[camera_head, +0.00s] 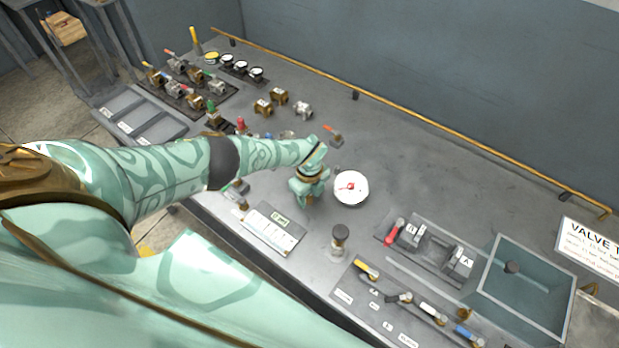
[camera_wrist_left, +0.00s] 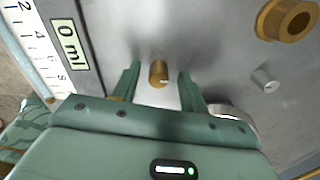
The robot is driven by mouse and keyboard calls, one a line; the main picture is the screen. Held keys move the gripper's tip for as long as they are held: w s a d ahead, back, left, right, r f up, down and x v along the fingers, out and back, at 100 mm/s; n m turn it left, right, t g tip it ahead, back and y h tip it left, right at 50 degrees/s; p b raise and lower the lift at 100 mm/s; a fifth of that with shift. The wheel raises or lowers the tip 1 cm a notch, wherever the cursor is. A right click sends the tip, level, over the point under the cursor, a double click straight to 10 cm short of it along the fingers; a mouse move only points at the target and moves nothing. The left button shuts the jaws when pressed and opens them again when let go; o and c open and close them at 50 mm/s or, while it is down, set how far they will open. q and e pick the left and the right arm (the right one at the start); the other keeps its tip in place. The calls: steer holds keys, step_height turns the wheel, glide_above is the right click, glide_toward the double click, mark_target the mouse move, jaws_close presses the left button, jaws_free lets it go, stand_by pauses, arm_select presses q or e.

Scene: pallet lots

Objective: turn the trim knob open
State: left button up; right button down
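A small brass trim knob (camera_wrist_left: 158,72) stands up from the grey bench in the left wrist view, with a pale mark on it. My left gripper (camera_wrist_left: 157,88) is open, with one finger on each side of the knob. Gaps show between the knob and both fingers. In the head view my left gripper (camera_head: 307,192) points down at the bench, and it hides the knob there. A white round gauge (camera_head: 351,188) with a red needle is just right of the gripper. A scale board (camera_head: 272,231) lies in front; its display (camera_wrist_left: 69,43) reads 0 ml. My right gripper is not in view.
A brass-topped post (camera_head: 339,236) stands in front of the gauge. A red-handled valve rack (camera_head: 430,248), a row of labelled valves (camera_head: 400,300) and a clear-walled bin (camera_head: 525,285) are at right. Fittings crowd the far left. The bench behind the gauge is clear.

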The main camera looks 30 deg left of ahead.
mark_target(309, 196)
arm_select(q)
step_height(309, 196, up, 8)
steer(key=p, duration=0.4)
steer(key=shift+f, duration=0.2)
step_height(309, 196, up, 9)
steer(key=p, duration=0.2)
steer(key=shift+f, duration=0.15)
steer(key=shift+f, duration=0.1)
